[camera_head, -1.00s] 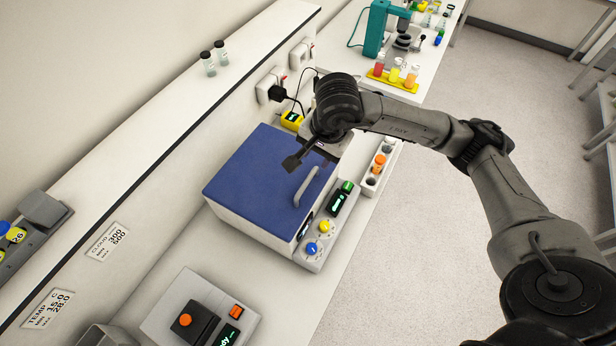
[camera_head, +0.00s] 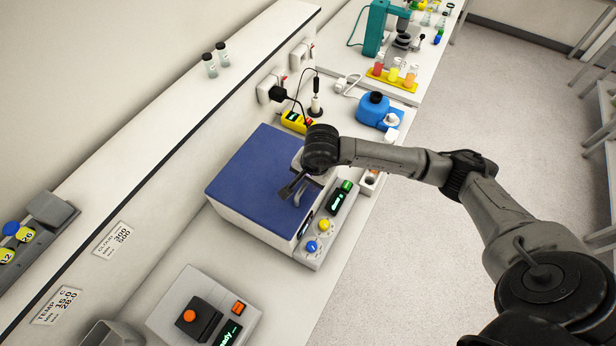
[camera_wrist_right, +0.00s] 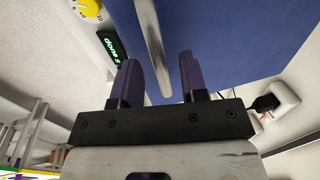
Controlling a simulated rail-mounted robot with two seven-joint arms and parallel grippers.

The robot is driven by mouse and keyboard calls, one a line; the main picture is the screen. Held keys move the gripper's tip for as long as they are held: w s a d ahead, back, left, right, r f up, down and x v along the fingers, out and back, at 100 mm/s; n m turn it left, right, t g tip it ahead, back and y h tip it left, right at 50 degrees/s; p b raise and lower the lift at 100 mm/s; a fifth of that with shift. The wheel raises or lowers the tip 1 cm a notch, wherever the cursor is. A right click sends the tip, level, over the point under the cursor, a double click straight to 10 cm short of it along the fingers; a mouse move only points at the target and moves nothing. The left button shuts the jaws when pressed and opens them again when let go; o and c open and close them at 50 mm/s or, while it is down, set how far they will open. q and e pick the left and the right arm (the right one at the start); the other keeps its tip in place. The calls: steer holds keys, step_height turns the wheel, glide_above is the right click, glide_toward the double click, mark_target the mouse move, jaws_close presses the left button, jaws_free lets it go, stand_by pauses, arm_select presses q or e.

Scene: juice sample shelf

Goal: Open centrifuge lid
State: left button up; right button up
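The centrifuge is a white box with a blue lid (camera_head: 250,170), which is closed. The lid also fills the upper part of the right wrist view (camera_wrist_right: 230,35). A pale, curved handle (camera_wrist_right: 150,45) stands on the lid near its front edge. My right gripper (camera_head: 290,192) is over the lid at the handle, which it partly hides in the head view. In the right wrist view its two dark fingers (camera_wrist_right: 157,62) are spread, with the handle between them and a gap on each side. My left gripper is not in view.
The centrifuge's front panel has a yellow knob (camera_head: 324,224), a blue knob (camera_head: 311,246) and a lit display (camera_wrist_right: 110,47). A shelf runs along the left.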

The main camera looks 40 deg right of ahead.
jaws_close()
stand_by(0.4)
